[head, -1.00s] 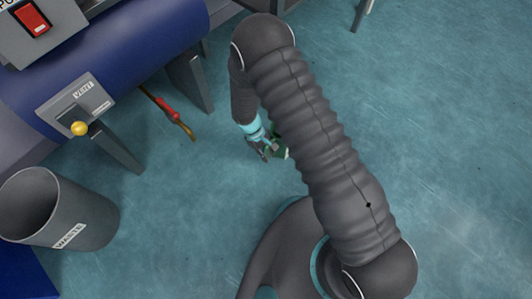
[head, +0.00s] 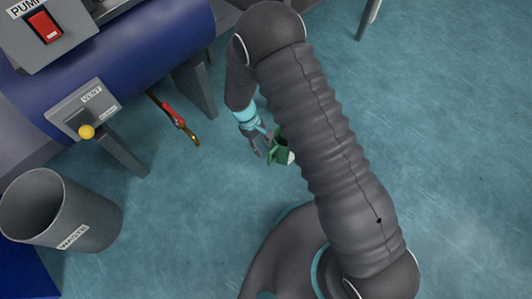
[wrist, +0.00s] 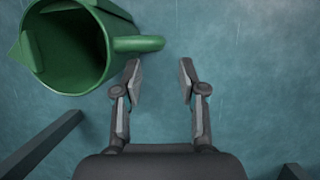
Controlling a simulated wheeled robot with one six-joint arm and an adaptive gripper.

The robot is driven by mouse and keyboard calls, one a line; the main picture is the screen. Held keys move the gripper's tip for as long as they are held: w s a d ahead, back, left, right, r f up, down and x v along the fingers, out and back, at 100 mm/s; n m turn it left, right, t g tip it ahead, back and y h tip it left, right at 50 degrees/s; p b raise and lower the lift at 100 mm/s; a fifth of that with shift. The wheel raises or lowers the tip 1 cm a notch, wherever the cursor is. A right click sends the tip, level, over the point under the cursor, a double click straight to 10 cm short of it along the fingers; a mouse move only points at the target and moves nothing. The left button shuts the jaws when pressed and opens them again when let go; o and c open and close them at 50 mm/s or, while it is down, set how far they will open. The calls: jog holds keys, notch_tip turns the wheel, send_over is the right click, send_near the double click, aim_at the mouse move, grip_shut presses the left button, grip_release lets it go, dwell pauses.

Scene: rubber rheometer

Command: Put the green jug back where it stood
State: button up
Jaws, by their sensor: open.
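The green jug (head: 281,154) is on the floor in the head view, partly hidden behind my arm. In the wrist view the green jug (wrist: 75,45) is at the upper left, with its open top facing the camera. Its handle (wrist: 139,44) points right, toward my gripper (wrist: 161,75). My gripper is open and empty, its fingers apart. The handle's end lies just beyond the left fingertip, and I cannot tell whether they touch. In the head view my gripper (head: 262,151) is low, just left of the jug.
A grey waste bin (head: 62,215) stands at the lower left. A blue cylindrical machine (head: 145,55) with a vent panel (head: 84,109), yellow knob and red pump switch (head: 44,25) fills the upper left. A red-handled tool (head: 175,117) is near its legs. Floor at right is clear.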

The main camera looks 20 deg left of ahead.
jog(key=shift+v, duration=1.75)
jog(key=w+d+r+m+t+y, duration=0.1)
jog(key=w+d+r+m, duration=0.1)
jog(key=d+r, duration=0.5)
jog(key=w+d+r+m+y, duration=0.1)
jog(key=w+d+r+m, duration=0.2)
jog(key=r, duration=0.9)
jog(key=w+d+r+m+t+y, duration=0.1)
jog(key=w+d+r, duration=0.1)
jog(key=d+r, duration=0.55)
jog(key=s+d+r+m+t+y, duration=0.15)
jog(key=s+d+r+m, duration=0.3)
jog(key=d+r, duration=0.65)
jog(key=s+d+r+m+t, duration=0.1)
jog(key=s+d+r, duration=0.2)
jog(key=s, duration=0.2)
jog(key=s+d+r+m+t, duration=0.2)
jog(key=s+d, duration=0.2)
jog(key=s, duration=0.2)
jog(key=shift+r, duration=0.4)
jog(key=shift+s, duration=0.1)
